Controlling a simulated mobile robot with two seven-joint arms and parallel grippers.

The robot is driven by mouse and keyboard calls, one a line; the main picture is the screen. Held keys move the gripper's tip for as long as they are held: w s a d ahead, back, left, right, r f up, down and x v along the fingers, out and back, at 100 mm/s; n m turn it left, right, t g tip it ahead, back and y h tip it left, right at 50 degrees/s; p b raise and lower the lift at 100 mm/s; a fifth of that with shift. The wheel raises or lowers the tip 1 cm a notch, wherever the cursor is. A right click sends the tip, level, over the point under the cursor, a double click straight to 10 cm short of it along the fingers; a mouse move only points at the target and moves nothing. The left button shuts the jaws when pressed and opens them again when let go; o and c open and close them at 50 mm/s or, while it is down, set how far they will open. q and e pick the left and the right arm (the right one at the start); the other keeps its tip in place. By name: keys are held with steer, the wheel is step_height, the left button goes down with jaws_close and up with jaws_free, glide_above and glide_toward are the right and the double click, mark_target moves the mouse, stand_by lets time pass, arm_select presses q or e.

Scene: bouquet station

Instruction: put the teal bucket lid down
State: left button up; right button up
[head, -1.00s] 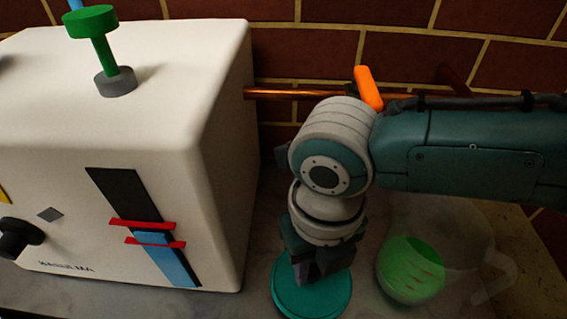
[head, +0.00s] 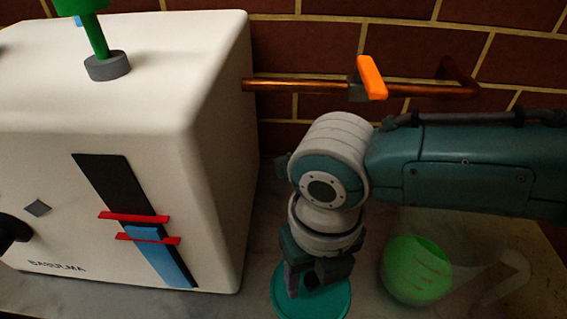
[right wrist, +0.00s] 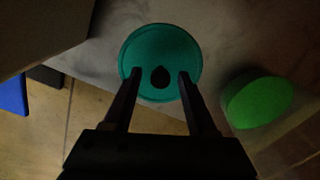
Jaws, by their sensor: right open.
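The teal bucket lid (head: 338,303) is a round disc lying flat on the grey counter, to the right of the white machine. In the right wrist view the lid (right wrist: 160,38) shows whole, with a dark knob (right wrist: 160,77) on it. My right gripper (head: 312,284) points down over the lid. In the right wrist view its two fingers (right wrist: 160,75) are apart, one on each side of the knob, with gaps between them and it. My left gripper is not in view.
A white machine (head: 215,150) with a blue level gauge stands close on the left. A clear jug with green liquid (head: 415,270) stands close on the right. A copper pipe with an orange valve handle (head: 371,77) runs along the brick wall behind.

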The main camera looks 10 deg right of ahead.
mark_target(313, 279)
steer(key=shift+r, duration=0.3)
step_height(313, 279, up, 12)
steer(key=p, duration=1)
steer(key=s+a+r+m+t+y, duration=0.1)
steer(key=s+a+r+m+y, duration=0.1)
steer(key=s+a+m, duration=0.35)
steer(key=s+a+r+m+y, duration=0.2)
steer(key=a+m, duration=0.1)
steer(key=m, duration=0.6)
steer(key=s+d+r+m+t+h, duration=0.1)
steer(key=s+d+r+m+h, duration=0.1)
steer(key=d+m, duration=0.7)
steer(key=s+d+r+m+t+h, duration=0.1)
steer(key=s+d+r+m, duration=0.1)
steer(key=d+m, duration=0.6)
steer(key=m, duration=0.4)
steer(key=shift+s+d+t+h, duration=0.3)
steer(key=shift+s+d+h, duration=0.05)
steer(key=shift+d+h, duration=0.05)
